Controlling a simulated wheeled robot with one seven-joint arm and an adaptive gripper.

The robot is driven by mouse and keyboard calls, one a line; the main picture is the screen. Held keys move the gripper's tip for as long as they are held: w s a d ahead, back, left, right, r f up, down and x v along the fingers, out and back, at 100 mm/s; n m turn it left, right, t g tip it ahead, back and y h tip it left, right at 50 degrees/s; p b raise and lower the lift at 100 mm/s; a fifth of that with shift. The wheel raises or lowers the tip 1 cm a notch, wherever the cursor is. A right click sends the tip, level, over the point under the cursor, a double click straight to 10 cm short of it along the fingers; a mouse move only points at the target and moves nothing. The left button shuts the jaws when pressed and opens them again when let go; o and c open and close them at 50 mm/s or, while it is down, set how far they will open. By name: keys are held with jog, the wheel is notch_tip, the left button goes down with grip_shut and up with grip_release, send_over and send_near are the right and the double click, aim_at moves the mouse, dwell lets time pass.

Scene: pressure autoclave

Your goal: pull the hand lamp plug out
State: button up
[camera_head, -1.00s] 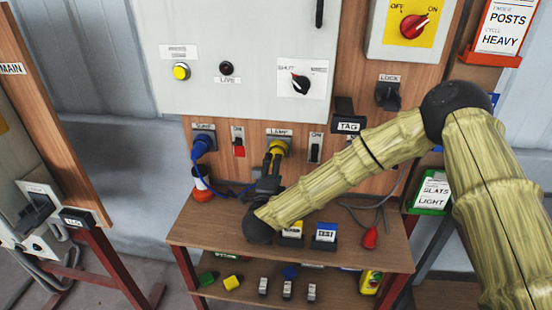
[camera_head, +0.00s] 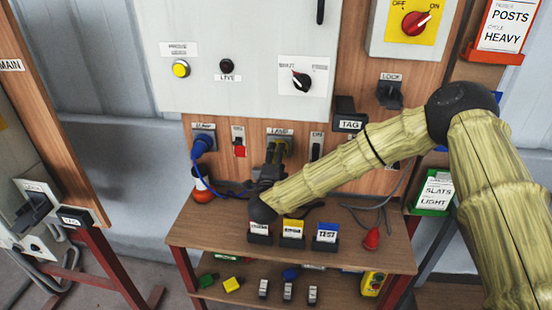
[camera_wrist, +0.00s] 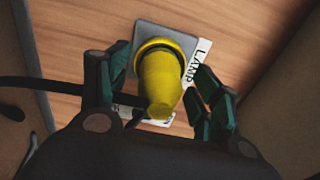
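The yellow hand lamp plug (camera_wrist: 159,80) sits in a grey socket plate (camera_wrist: 150,30) beside a LAMP label. In the head view, the LAMP socket (camera_head: 280,140) is on the wooden panel, and my gripper mostly covers the plug. My gripper (camera_wrist: 160,98) is open around the plug, with one teal-padded finger on each side. Small gaps show between the fingers and the plug. My gripper also shows in the head view (camera_head: 275,158), in front of the LAMP socket. A dark cable crosses by the left finger in the wrist view.
A blue plug (camera_head: 204,144) with a blue cable is in the socket to the left. A red switch (camera_head: 239,150) and a dark switch (camera_head: 316,148) flank the LAMP socket. Below, a shelf (camera_head: 205,229) holds card blocks and a red lamp-like bulb (camera_head: 371,239).

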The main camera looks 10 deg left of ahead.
grip_shut()
jog(key=shift+s, duration=0.15)
dwell(0.4)
jog(key=shift+s, duration=2.95)
